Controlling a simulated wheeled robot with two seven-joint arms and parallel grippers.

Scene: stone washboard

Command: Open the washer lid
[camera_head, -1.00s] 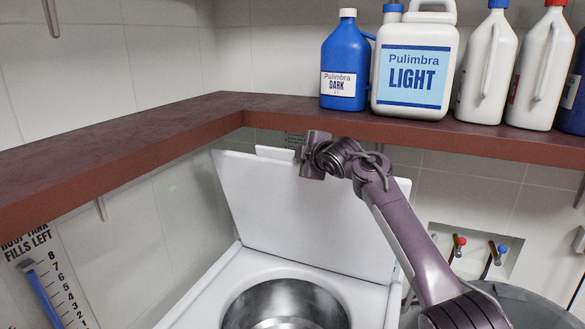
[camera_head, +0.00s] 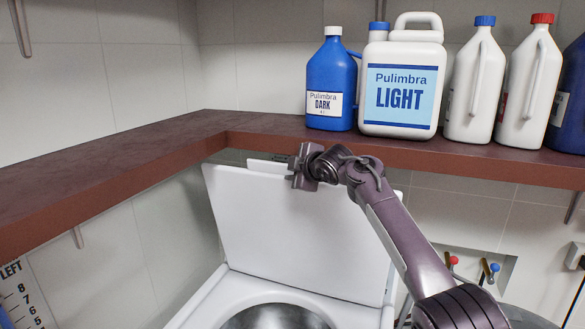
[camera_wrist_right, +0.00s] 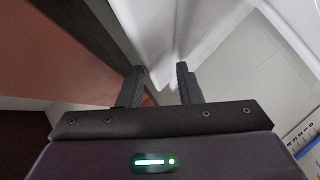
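The white washer lid (camera_head: 285,225) stands raised and steeply upright at the back of the washer (camera_head: 205,300), below the shelf. The metal drum (camera_head: 275,318) shows in the opening at the bottom of the head view. My right gripper (camera_head: 303,168) is at the lid's top edge, near the middle. In the right wrist view, the fingers of my right gripper (camera_wrist_right: 160,85) are apart, with a white edge of the lid (camera_wrist_right: 160,50) reaching toward the gap between them. Firm contact cannot be told. My left gripper is not in view.
A brown corner shelf (camera_head: 130,165) runs just above and behind the lid. A blue bottle (camera_head: 331,85), a white Light jug (camera_head: 403,85) and several other bottles stand on it. Water taps (camera_head: 489,270) are on the wall at right.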

